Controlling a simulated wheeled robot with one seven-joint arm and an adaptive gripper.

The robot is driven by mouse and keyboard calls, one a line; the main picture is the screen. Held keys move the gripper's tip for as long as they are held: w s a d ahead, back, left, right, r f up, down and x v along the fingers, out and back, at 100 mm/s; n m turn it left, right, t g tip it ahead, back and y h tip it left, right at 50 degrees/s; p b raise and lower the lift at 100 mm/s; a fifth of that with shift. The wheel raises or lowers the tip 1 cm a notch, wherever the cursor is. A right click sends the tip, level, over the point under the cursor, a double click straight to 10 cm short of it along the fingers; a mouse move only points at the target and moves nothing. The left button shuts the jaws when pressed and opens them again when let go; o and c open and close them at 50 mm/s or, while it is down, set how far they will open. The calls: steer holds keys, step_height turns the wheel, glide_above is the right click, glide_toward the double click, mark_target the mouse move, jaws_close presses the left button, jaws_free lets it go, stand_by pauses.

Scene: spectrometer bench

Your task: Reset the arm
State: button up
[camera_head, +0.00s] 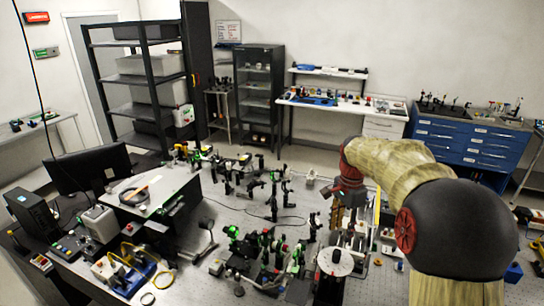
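My arm reaches in from the right in the head view, with pale tan links and a large dark joint. It bends down at a red wrist part over the right half of the optical bench (300,205). My gripper (337,218) points down below that wrist, close to small bench hardware. Its fingers are small and blend with the parts behind them, so I cannot tell whether they are apart or hold anything.
Black and green optical mounts (265,255) crowd the bench. A white round disc (335,262) stands near the front. A monitor (92,167) is at left. Black shelves (140,75), a dark cabinet (259,95) and blue drawers (465,140) line the back.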

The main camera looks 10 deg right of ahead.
steer(key=s+a+f+n+t+b, duration=0.2)
steer(key=s+a+f+n+b, duration=0.2)
steer(key=s, duration=0.5)
steer(key=s+a+f+n+t+b, duration=0.1)
steer(key=s+a+f+n+b, duration=0.3)
steer(key=s+b, duration=0.5)
steer(key=s+a+f+n+t+b, duration=0.2)
steer(key=s+a+f+n+b, duration=0.2)
steer(key=s+a+n+b, duration=0.2)
steer(key=s+a+n, duration=0.1)
steer(key=s+a, duration=0.1)
steer(key=s, duration=0.1)
steer(key=shift+s+a+n+t, duration=0.25)
steer(key=shift+s+n+t, duration=0.05)
steer(key=shift+s+n, duration=0.1)
